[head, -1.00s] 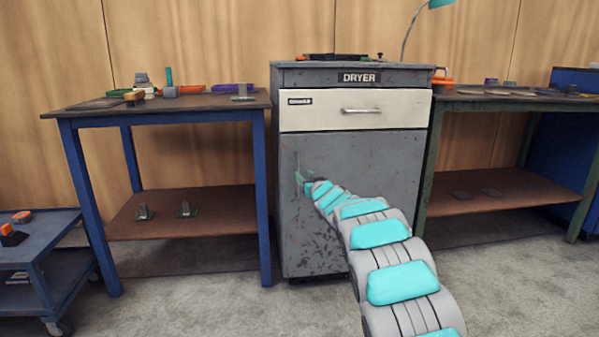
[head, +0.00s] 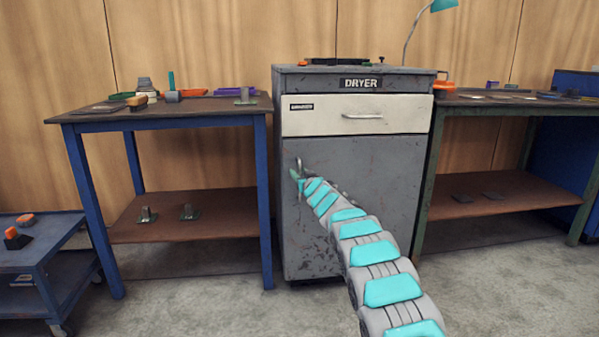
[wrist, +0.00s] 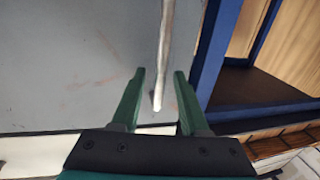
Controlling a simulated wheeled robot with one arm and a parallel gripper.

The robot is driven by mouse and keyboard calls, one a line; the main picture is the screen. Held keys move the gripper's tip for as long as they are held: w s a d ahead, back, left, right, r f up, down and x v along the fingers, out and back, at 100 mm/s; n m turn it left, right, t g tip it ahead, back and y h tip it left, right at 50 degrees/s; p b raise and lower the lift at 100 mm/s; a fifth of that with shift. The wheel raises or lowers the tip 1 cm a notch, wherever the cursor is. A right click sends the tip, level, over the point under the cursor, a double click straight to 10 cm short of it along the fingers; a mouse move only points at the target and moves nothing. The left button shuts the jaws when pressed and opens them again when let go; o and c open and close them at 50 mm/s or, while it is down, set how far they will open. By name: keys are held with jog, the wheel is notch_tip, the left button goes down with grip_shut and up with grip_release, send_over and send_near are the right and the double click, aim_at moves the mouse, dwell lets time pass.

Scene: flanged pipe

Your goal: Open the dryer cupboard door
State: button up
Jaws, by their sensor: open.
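The dryer cupboard door (head: 345,220) is a scuffed grey panel below a cream drawer, and it looks shut. Its upright bar handle (head: 298,166) is near the door's left edge. My gripper (head: 297,181) is at the handle in the head view. In the wrist view, my gripper's green fingers (wrist: 157,85) are open, with the metal handle (wrist: 164,55) running between them. The handle's end shows between the fingers, nearer the left one. I cannot tell whether either finger touches it.
The cream drawer (head: 356,120) has its own horizontal handle (head: 362,115). A blue-legged table (head: 160,121) stands close on the left, and a green-legged bench (head: 510,104) on the right. A blue trolley (head: 40,245) is at far left. Grey floor (head: 210,305) is clear in front.

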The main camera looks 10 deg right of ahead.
jog(key=shift+w, duration=0.1)
dwell(0.3)
grip_shut()
dwell(1.3)
